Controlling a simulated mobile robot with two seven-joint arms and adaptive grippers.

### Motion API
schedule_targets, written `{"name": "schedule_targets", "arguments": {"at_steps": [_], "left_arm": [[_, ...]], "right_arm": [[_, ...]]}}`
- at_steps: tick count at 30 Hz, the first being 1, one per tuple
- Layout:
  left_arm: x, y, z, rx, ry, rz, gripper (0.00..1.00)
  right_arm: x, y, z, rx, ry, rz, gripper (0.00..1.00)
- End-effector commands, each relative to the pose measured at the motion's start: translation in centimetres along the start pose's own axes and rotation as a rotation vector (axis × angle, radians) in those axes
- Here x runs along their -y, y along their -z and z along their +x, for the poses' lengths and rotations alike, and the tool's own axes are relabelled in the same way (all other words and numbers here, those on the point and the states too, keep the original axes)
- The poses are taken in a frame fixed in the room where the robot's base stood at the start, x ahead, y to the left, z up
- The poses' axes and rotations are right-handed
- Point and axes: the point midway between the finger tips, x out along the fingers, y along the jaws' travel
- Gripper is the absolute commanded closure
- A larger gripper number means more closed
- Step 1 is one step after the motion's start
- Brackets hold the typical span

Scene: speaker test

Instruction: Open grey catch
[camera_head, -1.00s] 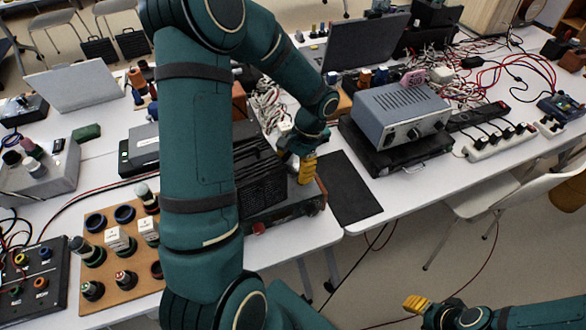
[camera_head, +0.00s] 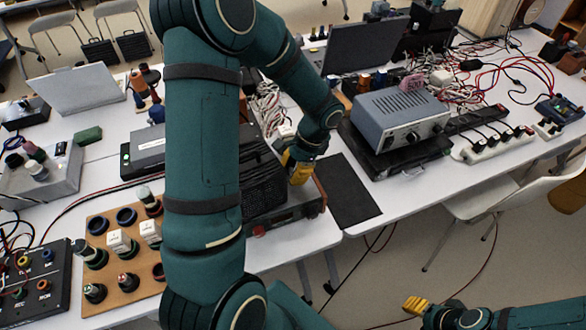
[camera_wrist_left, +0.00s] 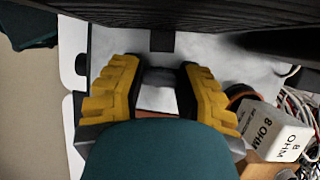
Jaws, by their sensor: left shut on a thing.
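The grey catch (camera_wrist_left: 158,78) shows small and partly hidden between my left fingertips in the left wrist view. My left gripper (camera_head: 299,172) has yellow fingers and is shut on it, by the right end of the black ribbed device (camera_head: 262,188). In the left wrist view the gripper (camera_wrist_left: 158,90) has a finger on each side of the catch, and the dark ribbed edge lies just above. Whether the catch is turned is not clear. My right gripper (camera_head: 416,305) is at the bottom right, over the floor, away from the table; its opening cannot be made out.
A grey box with knobs (camera_head: 400,115) sits on a black case to the right. A black mat (camera_head: 345,190) lies beside the gripper. A wooden board with jacks (camera_head: 110,275) is at front left. A white 8 OHM block (camera_wrist_left: 275,130) and cables are close to the left fingers.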

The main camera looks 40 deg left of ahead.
Motion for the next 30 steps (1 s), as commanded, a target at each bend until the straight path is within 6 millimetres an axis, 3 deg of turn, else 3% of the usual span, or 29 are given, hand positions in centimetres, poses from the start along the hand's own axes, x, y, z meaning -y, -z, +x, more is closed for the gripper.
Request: {"name": "schedule_targets", "arguments": {"at_steps": [7, 8, 9, 10, 22, 30], "left_arm": [[-0.1, 0.0, 0.2, 0.004, -0.002, 0.003, 1.0], [-0.1, 0.0, 0.2, 0.004, -0.002, 0.003, 0.52], [-0.1, 0.0, 0.2, 0.004, -0.002, 0.002, 0.38], [-0.1, 0.0, 0.2, 0.004, -0.002, 0.002, 0.33], [0.0, 0.0, -0.5, 0.001, 0.001, 0.0, 0.33], [0.0, 0.1, -5.3, -0.002, 0.003, 0.0, 0.33]], "right_arm": [[0.0, 0.0, 0.1, 0.0, 0.0, 0.0, 0.53], [0.0, 0.0, 0.1, 0.0, 0.0, 0.0, 0.53], [0.0, 0.0, 0.1, 0.0, 0.0, 0.0, 0.53], [0.0, 0.0, 0.1, 0.0, 0.0, 0.0, 0.53], [0.0, 0.0, 0.1, 0.0, 0.0, 0.0, 0.53], [0.0, 0.0, 0.1, 0.0, 0.0, 0.0, 0.53]]}}
